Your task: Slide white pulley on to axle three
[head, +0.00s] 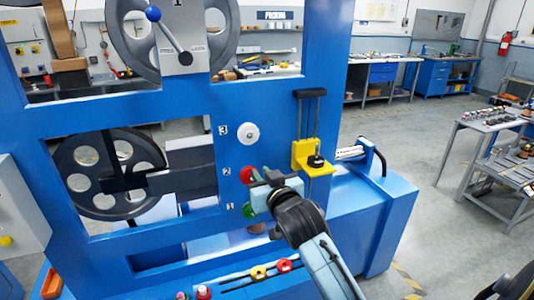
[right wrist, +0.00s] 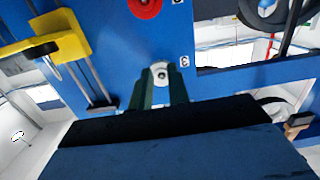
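The white pulley (head: 248,134) is a round disc with a hub, flat against the blue panel beside the number 3, and appears to sit on axle three. My right gripper (head: 258,184) is in front of the panel, lower than the white pulley and apart from it in the head view. In the right wrist view the white pulley (right wrist: 160,73) shows between the two dark fingers (right wrist: 160,92), which stand apart with nothing held. The fingers hide its sides. My left gripper is not in view.
A red pulley (head: 246,174) is by number 2 and a green one (head: 249,197) is below it, both close to my right gripper. A yellow slide block (head: 312,158) on rods juts out at right. Yellow (head: 258,272) and red (head: 284,265) pulleys sit on the lower ledge.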

